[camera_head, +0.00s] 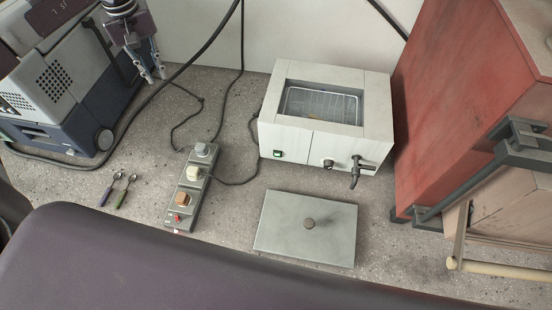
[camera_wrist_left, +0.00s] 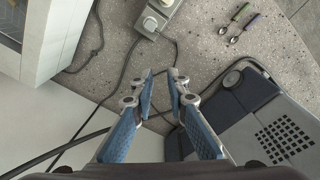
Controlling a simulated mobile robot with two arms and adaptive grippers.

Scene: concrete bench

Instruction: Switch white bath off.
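The white bath (camera_head: 348,143) stands at the back centre in the head view, with an open top and a wire rack inside. Its front has a green rocker switch (camera_head: 277,153), a dark knob (camera_head: 328,164) and a black tap (camera_head: 356,170). In the left wrist view, part of a white casing (camera_wrist_left: 52,38), likely the bath, shows at upper left. My left gripper (camera_head: 155,77) is open and empty at the upper left, above the bench and well apart from the bath. Its two blue fingers (camera_wrist_left: 160,76) show a gap between them. My right gripper is out of view.
A power strip (camera_head: 180,208) with several plugs and a red switch lies left of the bath, cables trailing. A grey lid (camera_head: 280,236) lies in front. A grey-blue device (camera_head: 60,85) and two spoons (camera_head: 122,190) are left; a red cabinet (camera_head: 455,80) is right.

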